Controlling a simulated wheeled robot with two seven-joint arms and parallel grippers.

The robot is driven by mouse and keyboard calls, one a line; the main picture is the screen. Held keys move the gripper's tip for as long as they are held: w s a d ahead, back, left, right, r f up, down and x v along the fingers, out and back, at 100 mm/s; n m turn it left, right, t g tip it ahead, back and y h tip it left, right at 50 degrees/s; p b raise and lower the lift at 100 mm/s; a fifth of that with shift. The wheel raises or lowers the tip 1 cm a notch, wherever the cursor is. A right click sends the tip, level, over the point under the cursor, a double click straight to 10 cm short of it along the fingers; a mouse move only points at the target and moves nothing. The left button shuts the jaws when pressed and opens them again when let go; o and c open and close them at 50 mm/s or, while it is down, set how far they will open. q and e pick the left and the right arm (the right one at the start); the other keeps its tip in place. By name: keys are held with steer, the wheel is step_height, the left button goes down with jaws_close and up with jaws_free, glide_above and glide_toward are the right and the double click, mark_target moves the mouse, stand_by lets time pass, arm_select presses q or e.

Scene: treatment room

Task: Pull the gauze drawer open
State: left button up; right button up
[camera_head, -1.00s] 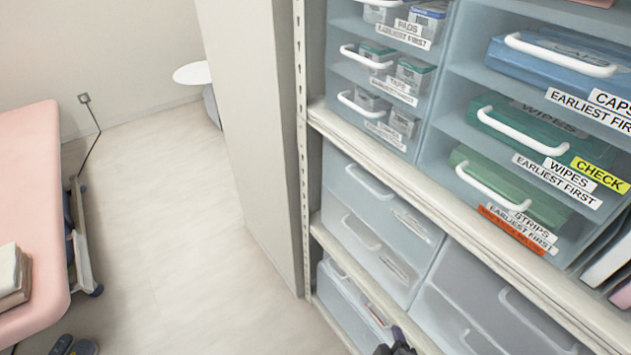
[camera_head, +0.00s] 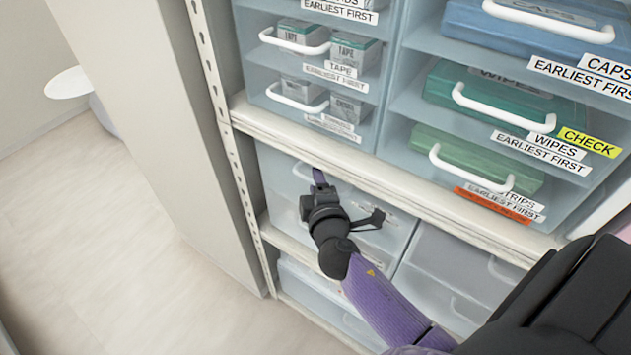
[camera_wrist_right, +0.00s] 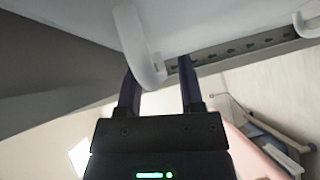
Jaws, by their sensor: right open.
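I cannot read a gauze label on any drawer. My right gripper (camera_head: 318,176) is at the upper left drawer (camera_head: 375,211) of the lower unit, close to that drawer's pale handle (camera_head: 301,172). The gripper hides part of this drawer and its label. In the right wrist view the gripper (camera_wrist_right: 158,72) is open, its two dark fingers apart. A white handle (camera_wrist_right: 140,45) reaches down by the left finger and overlaps it in the picture; I cannot tell whether they touch. This drawer looks shut. My left gripper is not in view.
Above the shelf edge (camera_head: 362,178) are drawers of tape (camera_head: 354,50), caps (camera_head: 540,30), wipes (camera_head: 500,98) and strips (camera_head: 470,160). A perforated post (camera_head: 212,80) and a wall panel stand on the left.

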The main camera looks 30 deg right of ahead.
steer(key=shift+w, duration=0.2)
jaws_close()
stand_by(1.3)
